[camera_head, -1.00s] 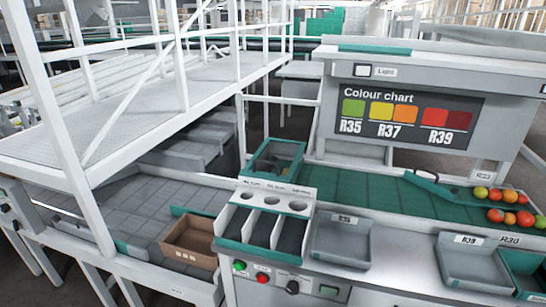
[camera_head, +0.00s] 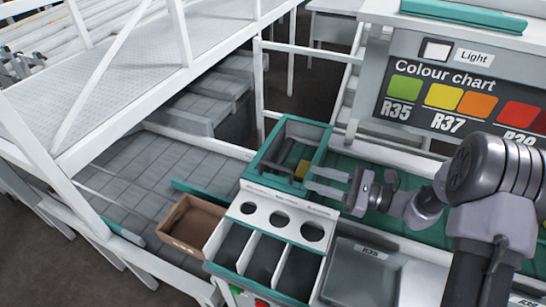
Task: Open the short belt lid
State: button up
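A teal-framed box (camera_head: 262,172) with a dark, see-through-looking top stands at the left end of the green belt (camera_head: 336,163); I take it to be the short belt lid. A small yellow piece (camera_head: 302,169) shows at its right side. I cannot tell whether the lid is raised. My gripper (camera_head: 308,180) reaches in from the right, its two pale fingers apart and pointing left at the box's right edge. Nothing shows between them. Whether a fingertip touches the frame is unclear.
A white holder with three round holes and open slots (camera_head: 285,217) stands just in front of the box. A brown carton (camera_head: 193,222) lies on the grey belt at left. A grey tray (camera_head: 362,272) is below my arm. White railings (camera_head: 262,95) rise behind.

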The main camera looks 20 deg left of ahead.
aim_at(270, 164)
jog(key=a, duration=0.4)
jog(key=a+b, duration=0.1)
jog(key=a, duration=0.4)
jog(key=w+a+b, duration=0.1)
jog(key=a, duration=0.3)
jog(key=shift+a, duration=0.25)
grip_shut()
dwell(0.6)
